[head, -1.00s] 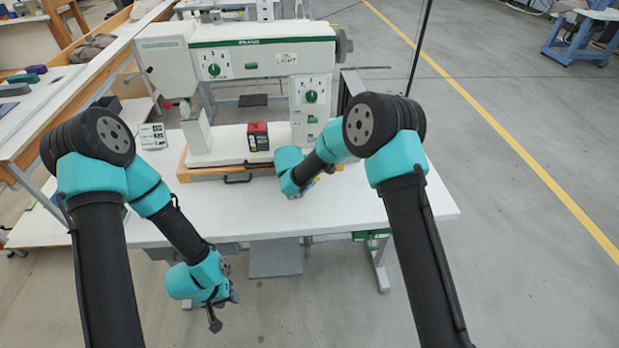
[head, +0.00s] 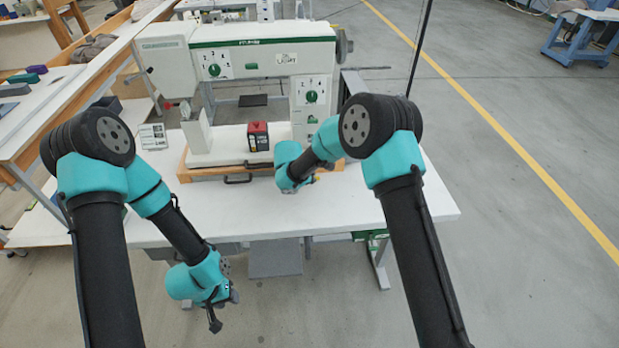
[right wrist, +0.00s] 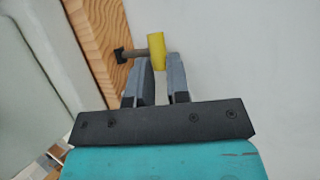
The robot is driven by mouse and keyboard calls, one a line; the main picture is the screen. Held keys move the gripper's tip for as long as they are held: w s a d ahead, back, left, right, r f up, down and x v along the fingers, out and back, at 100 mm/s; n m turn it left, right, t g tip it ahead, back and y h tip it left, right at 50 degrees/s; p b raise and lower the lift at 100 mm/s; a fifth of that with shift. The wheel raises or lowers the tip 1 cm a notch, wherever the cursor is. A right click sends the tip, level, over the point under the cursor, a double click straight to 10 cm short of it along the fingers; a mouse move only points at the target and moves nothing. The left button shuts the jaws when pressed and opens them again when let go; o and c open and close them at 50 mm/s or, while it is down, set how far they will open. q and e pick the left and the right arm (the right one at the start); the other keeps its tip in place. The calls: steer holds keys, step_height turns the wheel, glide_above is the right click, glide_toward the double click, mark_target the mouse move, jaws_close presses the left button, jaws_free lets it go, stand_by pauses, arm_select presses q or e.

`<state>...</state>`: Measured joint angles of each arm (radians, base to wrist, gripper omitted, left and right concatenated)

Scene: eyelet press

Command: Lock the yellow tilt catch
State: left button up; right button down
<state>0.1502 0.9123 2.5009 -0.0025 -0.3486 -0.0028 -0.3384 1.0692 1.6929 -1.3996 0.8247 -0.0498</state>
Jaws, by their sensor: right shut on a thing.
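The yellow tilt catch (right wrist: 157,51) shows in the right wrist view as a short yellow bar on a grey pin, beside a wooden edge. My right gripper (right wrist: 161,74) has its two grey fingers around the lower end of the catch, shut on it. In the head view the right gripper is at the front right of the machine's wooden base, and my own wrist hides most of the catch. My left gripper (head: 214,312) hangs low in front of the table, away from the machine; its fingers are too small to read.
The white and green eyelet press (head: 265,60) stands on the white table (head: 200,218). A red and black block (head: 258,137) sits on its bed, and a black handle (head: 238,180) is on the wooden base (head: 205,174). A small printed card (head: 153,136) stands at left. The table's front left is clear.

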steer(key=shift+w+r+n+g, duration=0.2)
steer(key=shift+r+g, duration=0.2)
steer(key=shift+g, duration=0.4)
steer(key=shift+w+r+n+g, duration=0.15)
steer(key=shift+r+g, duration=0.25)
steer(key=shift+g, duration=0.4)
steer(key=shift+d, duration=0.1)
steer(key=c, duration=1.4)
jaws_free()
steer(key=v, duration=1.7)
steer(key=shift+r, duration=0.15)
